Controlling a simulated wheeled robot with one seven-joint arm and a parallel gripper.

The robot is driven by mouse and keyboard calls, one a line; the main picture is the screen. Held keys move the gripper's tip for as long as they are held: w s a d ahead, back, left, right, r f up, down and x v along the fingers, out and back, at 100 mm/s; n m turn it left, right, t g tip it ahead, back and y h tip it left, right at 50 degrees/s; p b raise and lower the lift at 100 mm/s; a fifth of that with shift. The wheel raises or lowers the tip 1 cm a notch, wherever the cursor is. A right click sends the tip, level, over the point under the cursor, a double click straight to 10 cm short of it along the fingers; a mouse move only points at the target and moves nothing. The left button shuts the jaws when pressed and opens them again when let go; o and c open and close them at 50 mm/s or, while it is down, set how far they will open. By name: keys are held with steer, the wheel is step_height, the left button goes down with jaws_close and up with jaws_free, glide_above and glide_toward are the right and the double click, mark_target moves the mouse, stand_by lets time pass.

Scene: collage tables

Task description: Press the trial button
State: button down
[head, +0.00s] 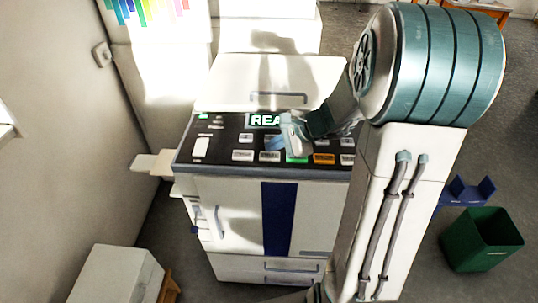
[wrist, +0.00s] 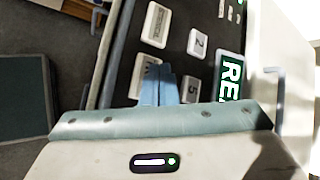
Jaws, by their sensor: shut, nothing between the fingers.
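The black control panel (head: 222,135) on top of a white copier-like machine carries several buttons. None of their words reads clearly enough to pick out the trial button. My gripper (head: 275,145) is shut and empty over the middle of the panel. In the wrist view its blue fingers (wrist: 160,90) partly cover a white button (wrist: 147,75) with an unreadable label. I cannot tell whether the fingertips touch it. Other front-row buttons are white (head: 242,155), green (head: 296,159) and orange (head: 324,159). Keys marked 2 (wrist: 198,42) and 5 (wrist: 192,86) lie beside the fingers.
A lit display (head: 262,120) shows green-white letters beginning "REA", partly hidden by my gripper. A white lid (head: 235,85) with a handle rises behind the panel. A side tray (head: 152,163) sticks out left. A green bin (head: 482,240) stands on the floor at right.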

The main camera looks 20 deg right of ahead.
mark_target(274, 156)
steer(key=shift+f, duration=0.15)
steer(key=shift+f+b, duration=0.3)
steer(key=shift+b, duration=0.25)
steer(key=shift+f+b, duration=0.35)
steer(key=shift+b, duration=0.1)
stand_by(0.4)
steer(key=shift+r, duration=0.1)
steer(key=shift+r+p, duration=0.6)
steer(key=shift+r, duration=0.1)
step_height(274, 156, up, 5)
steer(key=p, duration=0.3)
steer(key=shift+p, duration=0.4)
steer(key=shift+s, duration=0.1)
stand_by(0.6)
